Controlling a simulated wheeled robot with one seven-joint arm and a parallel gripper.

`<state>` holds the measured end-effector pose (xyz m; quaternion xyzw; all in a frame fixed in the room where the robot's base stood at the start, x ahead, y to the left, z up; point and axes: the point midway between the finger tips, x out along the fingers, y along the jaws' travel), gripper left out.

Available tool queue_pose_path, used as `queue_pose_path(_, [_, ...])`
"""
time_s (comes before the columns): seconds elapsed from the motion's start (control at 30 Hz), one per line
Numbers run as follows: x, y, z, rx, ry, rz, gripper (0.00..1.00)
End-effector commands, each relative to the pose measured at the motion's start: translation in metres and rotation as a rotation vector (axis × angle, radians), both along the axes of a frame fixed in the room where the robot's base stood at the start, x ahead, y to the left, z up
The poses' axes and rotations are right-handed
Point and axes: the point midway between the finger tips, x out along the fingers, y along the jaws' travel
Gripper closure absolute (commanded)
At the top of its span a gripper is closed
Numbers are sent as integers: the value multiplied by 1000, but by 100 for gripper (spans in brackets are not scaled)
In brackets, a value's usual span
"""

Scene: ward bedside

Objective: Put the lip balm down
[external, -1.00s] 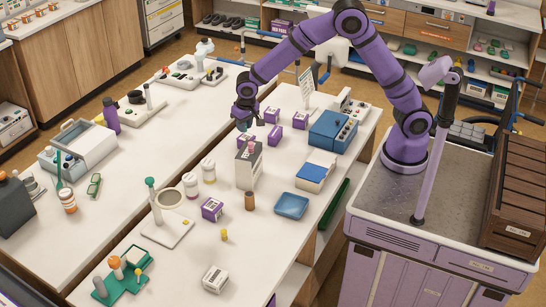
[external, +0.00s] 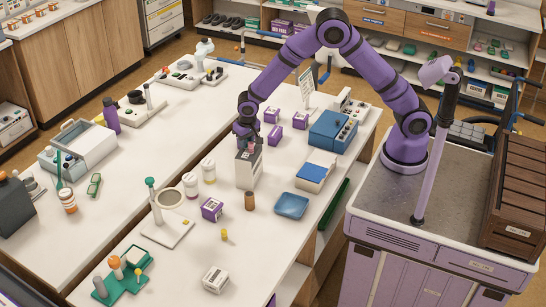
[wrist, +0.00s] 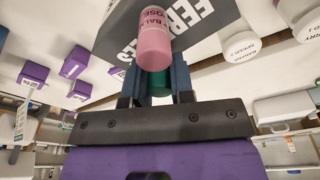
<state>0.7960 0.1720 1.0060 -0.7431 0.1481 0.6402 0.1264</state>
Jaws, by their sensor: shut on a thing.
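My gripper (external: 246,142) is over the top of an upright white-and-grey box (external: 248,174) in the middle of the near table. In the wrist view, its fingers (wrist: 156,78) are shut on a green tube, the lip balm (wrist: 159,88), mostly hidden by what is in front. A pink tube lettered as rose lip balm (wrist: 154,42) stands on the box, right beside the fingers; it also shows in the external view (external: 256,144). The box's grey top (wrist: 205,25) carries white letters. I cannot tell whether the green tube touches the box.
Purple boxes (external: 274,134) stand behind the gripper. White bottles (external: 191,186) are to the left of the box, a brown bottle (external: 250,201) in front, and a blue tray (external: 291,206) to the right. The white table (external: 130,265) has bare room at the front.

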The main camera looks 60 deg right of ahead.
Motion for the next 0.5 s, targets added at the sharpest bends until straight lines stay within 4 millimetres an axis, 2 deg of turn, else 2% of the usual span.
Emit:
queue_pose_path(0.37, [0, 0, -4, 0, 0, 0, 99])
queue_pose_path(0.4, [0, 0, -4, 1, -1, 0, 71])
queue_pose_path(0.5, [0, 0, -4, 1, -1, 0, 52])
